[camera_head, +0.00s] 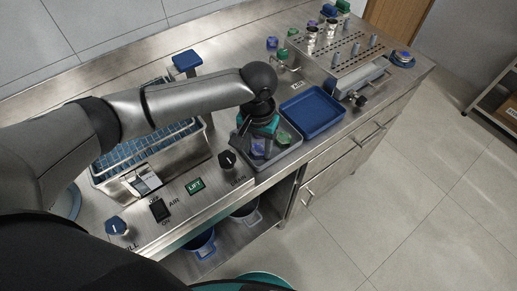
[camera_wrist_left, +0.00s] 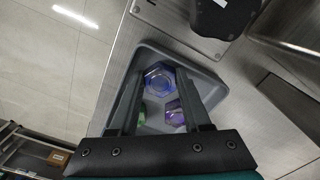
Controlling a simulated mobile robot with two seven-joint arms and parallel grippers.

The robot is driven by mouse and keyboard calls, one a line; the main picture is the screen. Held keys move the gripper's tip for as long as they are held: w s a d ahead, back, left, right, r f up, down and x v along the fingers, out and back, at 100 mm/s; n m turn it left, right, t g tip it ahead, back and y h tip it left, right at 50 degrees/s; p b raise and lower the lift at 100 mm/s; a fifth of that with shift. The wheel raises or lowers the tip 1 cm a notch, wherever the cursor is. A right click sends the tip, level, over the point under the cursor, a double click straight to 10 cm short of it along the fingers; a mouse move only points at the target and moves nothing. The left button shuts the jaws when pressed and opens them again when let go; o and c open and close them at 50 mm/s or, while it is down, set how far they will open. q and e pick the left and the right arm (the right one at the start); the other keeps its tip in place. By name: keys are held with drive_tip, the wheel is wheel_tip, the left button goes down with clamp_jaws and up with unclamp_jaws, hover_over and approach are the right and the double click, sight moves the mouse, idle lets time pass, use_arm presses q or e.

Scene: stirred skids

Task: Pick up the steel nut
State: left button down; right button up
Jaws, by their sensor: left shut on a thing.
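My left gripper (camera_head: 258,138) points down into a grey tray (camera_head: 289,154) on the steel bench. In the left wrist view its two fingers (camera_wrist_left: 160,76) stand apart, with a blue-violet hexagonal piece (camera_wrist_left: 158,80) between their tips. The fingers are shut on this piece, which is nut-shaped; I cannot tell whether it is steel. A purple piece (camera_wrist_left: 174,113) lies by the right finger, and a green piece (camera_wrist_left: 141,116) is partly hidden by the left finger. The green piece also shows in the head view (camera_head: 284,139). My right gripper is not in view.
An empty-looking blue tray (camera_head: 312,112) stands right of the grey tray. A perforated steel rack (camera_head: 340,48) with posts is at the back right.

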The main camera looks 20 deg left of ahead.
sight(257, 150)
use_arm(q)
wheel_tip(257, 150, up, 20)
drive_tip(key=p, duration=0.4)
idle(0.3)
